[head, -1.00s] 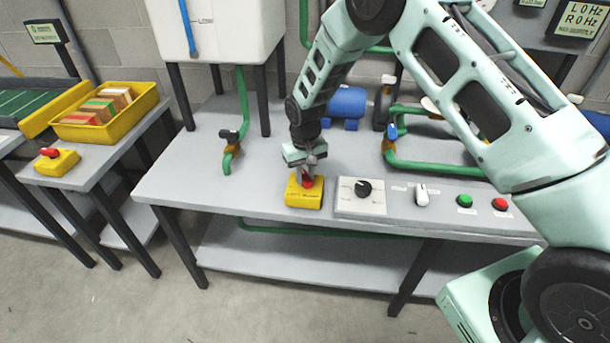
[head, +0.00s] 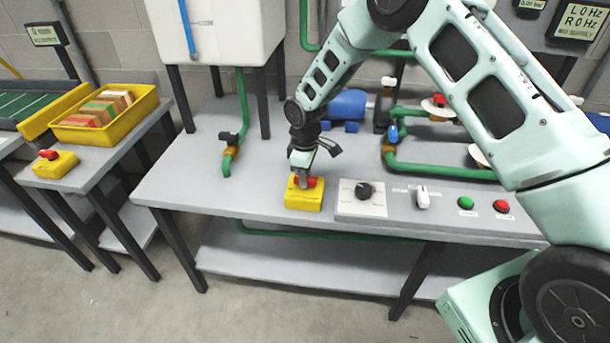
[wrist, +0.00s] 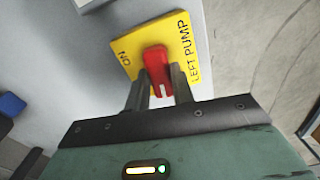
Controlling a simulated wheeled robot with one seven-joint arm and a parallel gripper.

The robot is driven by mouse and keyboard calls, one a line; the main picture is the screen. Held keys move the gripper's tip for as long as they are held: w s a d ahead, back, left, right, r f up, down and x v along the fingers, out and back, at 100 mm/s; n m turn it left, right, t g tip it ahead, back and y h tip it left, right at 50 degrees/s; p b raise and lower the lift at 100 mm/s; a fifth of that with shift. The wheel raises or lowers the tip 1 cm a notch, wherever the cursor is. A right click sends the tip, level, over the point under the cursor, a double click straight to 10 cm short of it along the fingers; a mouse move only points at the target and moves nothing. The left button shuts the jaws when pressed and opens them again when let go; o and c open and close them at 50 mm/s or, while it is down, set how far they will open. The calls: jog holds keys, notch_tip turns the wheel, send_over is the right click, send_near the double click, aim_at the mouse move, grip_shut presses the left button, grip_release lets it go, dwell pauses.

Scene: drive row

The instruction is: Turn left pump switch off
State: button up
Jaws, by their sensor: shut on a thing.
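The left pump switch is a yellow box (head: 303,198) with a red handle (wrist: 157,66), near the front edge of the grey bench. In the wrist view its yellow face (wrist: 178,29) reads "ON" at one side and "LEFT PUMP" along another. My gripper (head: 304,181) points down onto the switch from above. In the wrist view the two fingers of my gripper (wrist: 161,82) are on either side of the red handle, shut on it. The handle's near end, with a white mark, shows between the fingers. An "OFF" label is not visible.
Right of the switch are a black dial (head: 363,190), a white switch (head: 422,197), a green button (head: 466,203) and a red button (head: 501,206). Green pipes (head: 440,170) and a blue motor (head: 346,105) lie behind. Another yellow box with a red knob (head: 48,154) is on the left table.

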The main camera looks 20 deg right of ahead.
jog(key=shift+n, duration=0.6)
jog(key=o, duration=1)
jog(key=shift+r, duration=0.1)
notch_tip(320, 180, up, 17)
jog(key=shift+r+b, duration=0.15)
jog(key=shift+b, duration=0.6)
